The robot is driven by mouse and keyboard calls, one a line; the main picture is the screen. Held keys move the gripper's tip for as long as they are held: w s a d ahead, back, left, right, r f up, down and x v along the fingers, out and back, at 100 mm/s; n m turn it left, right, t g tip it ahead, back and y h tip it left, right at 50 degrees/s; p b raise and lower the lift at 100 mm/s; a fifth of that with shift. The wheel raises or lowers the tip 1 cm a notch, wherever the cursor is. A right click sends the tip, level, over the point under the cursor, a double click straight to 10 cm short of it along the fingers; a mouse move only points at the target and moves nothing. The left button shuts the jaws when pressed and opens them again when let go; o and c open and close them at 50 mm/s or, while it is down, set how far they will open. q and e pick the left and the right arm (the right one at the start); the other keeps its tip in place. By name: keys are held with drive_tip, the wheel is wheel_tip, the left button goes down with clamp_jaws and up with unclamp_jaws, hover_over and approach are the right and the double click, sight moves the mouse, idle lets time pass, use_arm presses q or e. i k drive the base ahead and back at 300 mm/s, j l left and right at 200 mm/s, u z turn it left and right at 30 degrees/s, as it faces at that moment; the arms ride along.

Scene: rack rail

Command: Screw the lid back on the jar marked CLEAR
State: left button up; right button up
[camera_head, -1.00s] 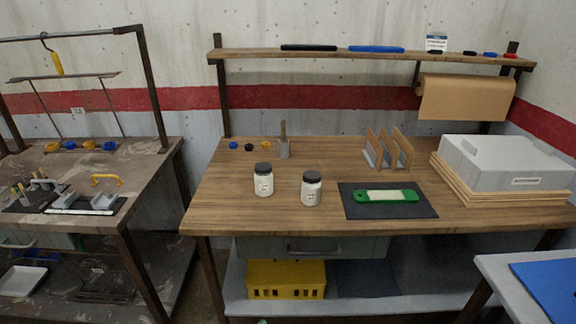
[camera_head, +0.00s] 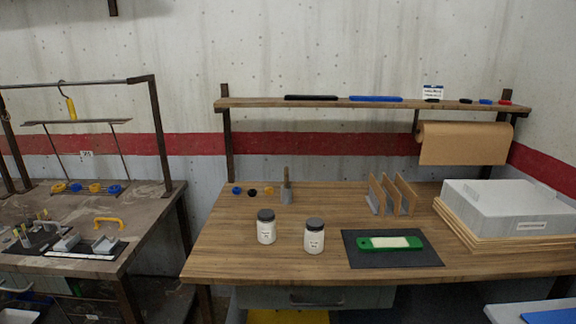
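Two white jars stand upright near the middle of the wooden table. The left jar (camera_head: 267,232) and the right jar (camera_head: 314,240) each have a dark lid on top. Both carry small printed labels whose text is too small to read, so I cannot tell which one is marked CLEAR. I cannot tell from here whether either lid is screwed tight or only resting. No separate jar lid is recognisable on the table. Neither of my grippers is in view.
The wooden table (camera_head: 225,262) also holds a dark mat (camera_head: 356,260) with a green-framed piece (camera_head: 390,243), upright dividers (camera_head: 391,195), a grey box (camera_head: 508,209) and small coloured rings (camera_head: 252,191). A shelf (camera_head: 360,104) hangs behind. The table's front left is clear.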

sight(266, 230)
drive_tip(key=i+j+z, duration=0.15)
drive_tip(key=j+z, duration=0.15)
drive_tip(key=j, duration=0.15)
drive_tip(key=i+j+z, duration=0.1)
drive_tip(key=j+z, duration=0.55)
drive_tip(key=j, duration=0.25)
drive_tip(key=i+j, duration=0.05)
